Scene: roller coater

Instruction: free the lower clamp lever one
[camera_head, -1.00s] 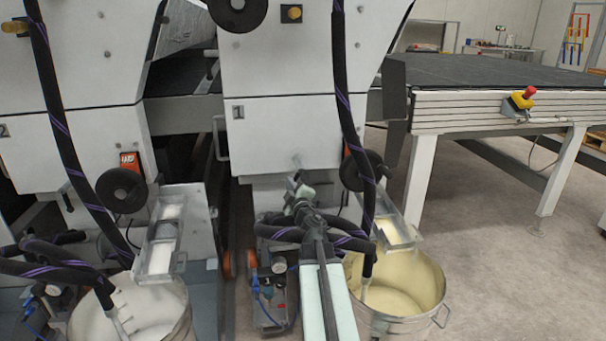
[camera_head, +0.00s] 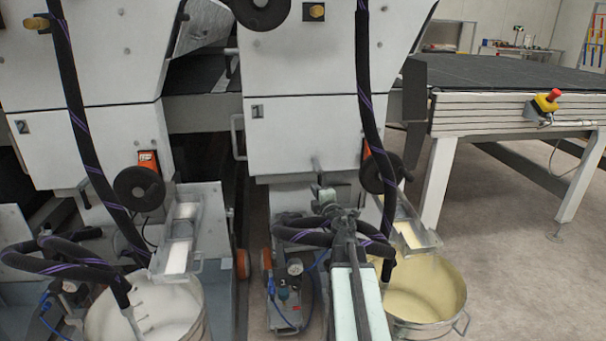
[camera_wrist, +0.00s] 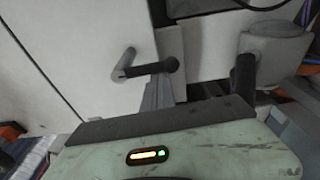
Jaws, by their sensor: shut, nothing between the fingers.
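In the wrist view a bent grey lever with a black grip (camera_wrist: 146,69) stands out from a white panel, apparently the same one. My gripper (camera_head: 326,190) is just below the lever in the head view. In the wrist view my gripper (camera_wrist: 160,92) is shut and empty, with its grey fingers close under the black grip. I cannot tell whether they touch it.
A grey rounded fitting (camera_wrist: 274,46) stands to the right of the lever in the wrist view. A black hose (camera_head: 370,130) hangs to the right of my arm. A pail of cream coating (camera_head: 426,290) stands below right, and a white one (camera_head: 150,310) at left.

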